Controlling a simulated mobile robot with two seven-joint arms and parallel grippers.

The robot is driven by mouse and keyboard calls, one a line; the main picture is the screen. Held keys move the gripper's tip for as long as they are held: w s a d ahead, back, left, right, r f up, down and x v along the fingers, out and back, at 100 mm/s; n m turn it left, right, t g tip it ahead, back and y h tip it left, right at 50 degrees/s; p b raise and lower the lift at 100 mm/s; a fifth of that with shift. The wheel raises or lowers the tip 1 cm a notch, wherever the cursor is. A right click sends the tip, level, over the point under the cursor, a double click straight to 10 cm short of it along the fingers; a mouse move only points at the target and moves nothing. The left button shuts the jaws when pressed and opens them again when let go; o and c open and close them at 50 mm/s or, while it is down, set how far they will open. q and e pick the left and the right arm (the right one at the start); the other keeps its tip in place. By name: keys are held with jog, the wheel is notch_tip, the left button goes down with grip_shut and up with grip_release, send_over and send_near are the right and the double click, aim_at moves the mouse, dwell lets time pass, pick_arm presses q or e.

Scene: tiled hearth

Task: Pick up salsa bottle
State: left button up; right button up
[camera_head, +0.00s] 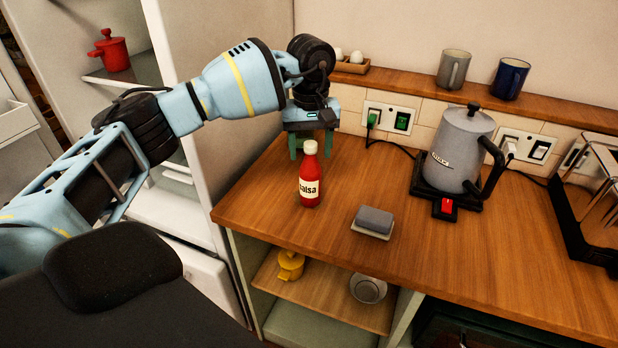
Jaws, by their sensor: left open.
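The salsa bottle (310,178) is red with a white cap and a white label. It stands upright on the wooden counter (270,212), near its left end. My left gripper (312,150) points down just behind the bottle, with its green fingers spread apart to either side of the cap in the picture. The fingers are open and hold nothing. The bottle's cap covers part of the space between them, and I cannot tell whether they touch it. My right gripper is not in view.
A sponge on a dish (374,222) lies right of the bottle. A grey kettle (460,150) stands on its base further right, beside a metal rack (590,200). Mugs (453,69) stand on the back ledge. The counter between bottle and kettle is mostly clear.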

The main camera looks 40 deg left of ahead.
pick_arm(q)
jog(key=shift+f, duration=0.6)
grip_shut()
